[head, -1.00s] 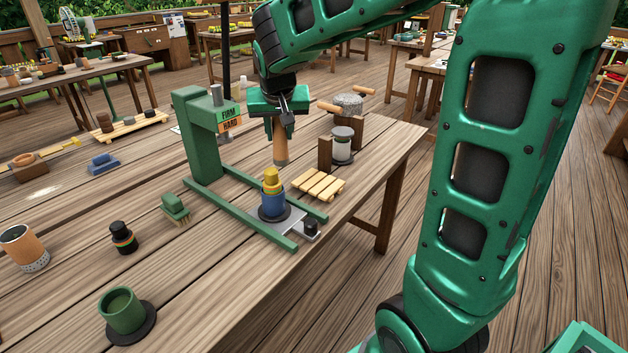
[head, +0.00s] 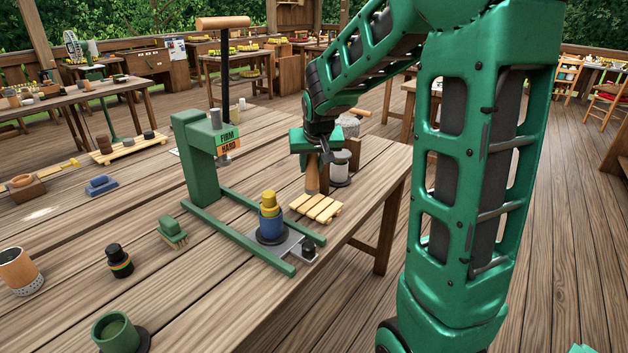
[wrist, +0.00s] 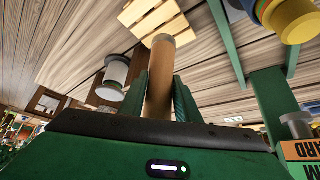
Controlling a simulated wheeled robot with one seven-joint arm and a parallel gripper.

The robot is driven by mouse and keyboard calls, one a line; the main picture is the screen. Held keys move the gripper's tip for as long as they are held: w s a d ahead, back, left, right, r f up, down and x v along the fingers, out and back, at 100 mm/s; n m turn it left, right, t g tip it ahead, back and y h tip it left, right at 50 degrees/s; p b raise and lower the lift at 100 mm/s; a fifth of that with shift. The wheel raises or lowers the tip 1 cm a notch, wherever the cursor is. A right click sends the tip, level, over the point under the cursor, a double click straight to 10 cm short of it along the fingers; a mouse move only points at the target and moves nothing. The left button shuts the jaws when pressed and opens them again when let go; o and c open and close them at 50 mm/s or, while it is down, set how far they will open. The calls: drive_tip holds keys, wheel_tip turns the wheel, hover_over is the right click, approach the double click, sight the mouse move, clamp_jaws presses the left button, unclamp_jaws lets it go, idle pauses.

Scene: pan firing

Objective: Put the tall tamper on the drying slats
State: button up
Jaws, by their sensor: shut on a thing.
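The tall tamper (head: 312,180) is a brown wooden rod held upright in my gripper (head: 313,163), which is shut on it. The wrist view also shows the tamper (wrist: 160,80) between my gripper's two green fingers (wrist: 160,95). The drying slats (head: 323,211), a small pale wooden rack, lie on the table just below the tamper. In the head view the tamper's lower end is by the slats' back edge; I cannot tell whether it touches. The slats (wrist: 158,18) also show just past the tamper's end in the wrist view.
A green press (head: 198,160) with FIRM and HARD labels stands left of the slats. A blue pot with a yellow top (head: 270,218) stands on its plate. A white-and-grey cylinder (head: 340,168) stands close behind my gripper. The table's right edge is near the slats.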

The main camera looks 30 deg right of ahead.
sight(316, 177)
drive_tip(key=shift+d+f, duration=0.45)
drive_tip(key=shift+d, duration=0.3)
drive_tip(key=shift+f, duration=2)
drive_tip(key=o, duration=1.2)
drive_tip(key=shift+c, duration=0.2)
